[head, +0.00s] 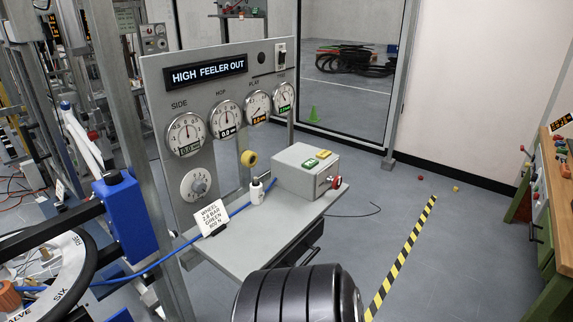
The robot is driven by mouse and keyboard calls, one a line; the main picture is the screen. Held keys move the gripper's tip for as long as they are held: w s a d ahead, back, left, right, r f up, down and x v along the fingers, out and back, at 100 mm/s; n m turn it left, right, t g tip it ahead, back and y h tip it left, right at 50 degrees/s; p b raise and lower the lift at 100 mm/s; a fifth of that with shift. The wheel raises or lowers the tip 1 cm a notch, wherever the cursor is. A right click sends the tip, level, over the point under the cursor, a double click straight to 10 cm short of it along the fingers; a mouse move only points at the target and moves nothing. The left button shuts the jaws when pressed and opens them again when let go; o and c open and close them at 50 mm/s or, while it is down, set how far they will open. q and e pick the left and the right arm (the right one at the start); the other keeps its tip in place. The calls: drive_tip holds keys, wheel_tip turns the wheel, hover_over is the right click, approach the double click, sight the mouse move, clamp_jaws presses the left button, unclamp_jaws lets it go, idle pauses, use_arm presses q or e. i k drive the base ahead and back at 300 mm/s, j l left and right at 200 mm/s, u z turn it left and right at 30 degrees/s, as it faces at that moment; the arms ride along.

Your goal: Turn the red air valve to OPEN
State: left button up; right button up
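A small red fitting (336,182) sticks out of the right end of a grey box (303,178) on the bench. It may be the red air valve. Its handle position is too small to read, and I see no OPEN mark. I cannot tell which of the two is the valve. Neither of my grippers is in view.
The grey bench top (240,240) carries a white card (211,217) and a white bottle (257,191). A gauge panel (185,90) stands behind it. A wheel (60,270) is at lower left. A black ribbed shape, perhaps mine, covers bottom centre. Floor right is mostly clear.

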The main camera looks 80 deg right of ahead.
sight(338, 181)
drive_tip(key=z, duration=2.75)
drive_tip(key=i+l+u, duration=0.1)
drive_tip(key=u, duration=0.85)
drive_tip(key=i+l+u, duration=0.15)
drive_tip(key=l+u, duration=0.25)
drive_tip(key=l, duration=0.25)
drive_tip(key=i+l+u, duration=0.1)
drive_tip(key=l+u, duration=0.35)
drive_tip(key=l, duration=0.25)
drive_tip(key=l+u, duration=0.4)
drive_tip(key=l, duration=0.25)
